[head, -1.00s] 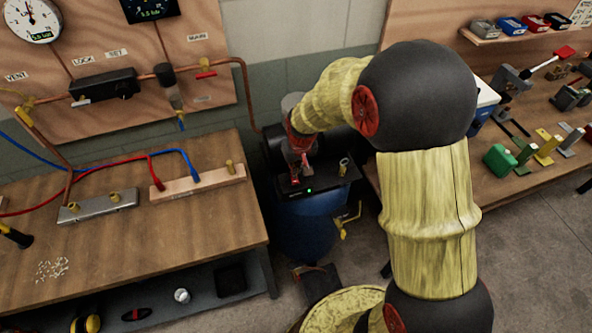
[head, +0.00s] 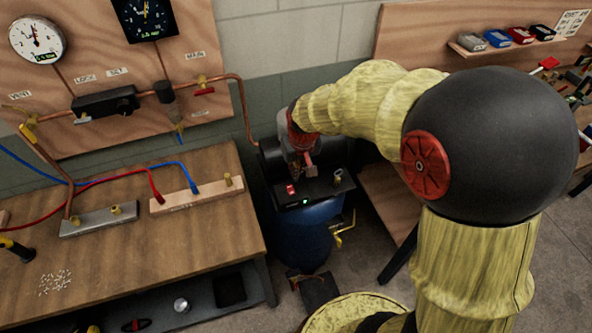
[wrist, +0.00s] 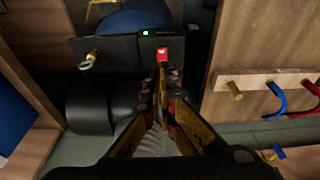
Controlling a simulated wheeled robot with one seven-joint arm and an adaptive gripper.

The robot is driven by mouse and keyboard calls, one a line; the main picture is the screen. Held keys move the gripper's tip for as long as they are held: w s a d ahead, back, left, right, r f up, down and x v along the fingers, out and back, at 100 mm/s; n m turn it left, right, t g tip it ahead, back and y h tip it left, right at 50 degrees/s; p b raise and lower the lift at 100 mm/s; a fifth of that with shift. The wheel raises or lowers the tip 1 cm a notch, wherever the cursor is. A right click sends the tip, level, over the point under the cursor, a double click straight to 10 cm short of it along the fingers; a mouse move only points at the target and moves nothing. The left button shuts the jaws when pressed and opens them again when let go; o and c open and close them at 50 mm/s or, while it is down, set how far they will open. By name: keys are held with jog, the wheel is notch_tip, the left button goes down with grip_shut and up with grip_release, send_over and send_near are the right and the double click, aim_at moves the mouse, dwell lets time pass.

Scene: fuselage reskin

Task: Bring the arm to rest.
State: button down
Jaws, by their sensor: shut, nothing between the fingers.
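My arm reaches from the lower right of the head view, over its large elbow, to the black unit (head: 325,187) on the blue tank (head: 305,235). My gripper (head: 307,174) hangs just above that unit's top plate. In the wrist view my gripper (wrist: 163,72) has its fingers together and empty, with the tips pointing at a red switch (wrist: 162,54). The switch also shows in the head view (head: 291,189), beside the fingertips. I cannot tell whether the tips touch it. A green light (head: 305,203) is lit on the plate's front edge.
A wooden bench (head: 150,245) with red and blue hoses stands left of the tank. A gauge board (head: 110,70) with copper pipe rises behind it. A brass valve (head: 338,176) stands on the plate right of my gripper. A second bench (head: 385,205) stands to the right.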

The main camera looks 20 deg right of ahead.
dwell(0.3)
jog(key=s+r+t+b, duration=0.1)
jog(key=s+r, duration=0.6)
jog(key=s, duration=0.4)
jog(key=s+r+t+b, duration=0.1)
jog(key=s+r+t, duration=0.1)
jog(key=s+r, duration=0.6)
jog(key=s, duration=0.3)
jog(key=shift+s+a, duration=0.15)
jog(key=shift+s, duration=0.1)
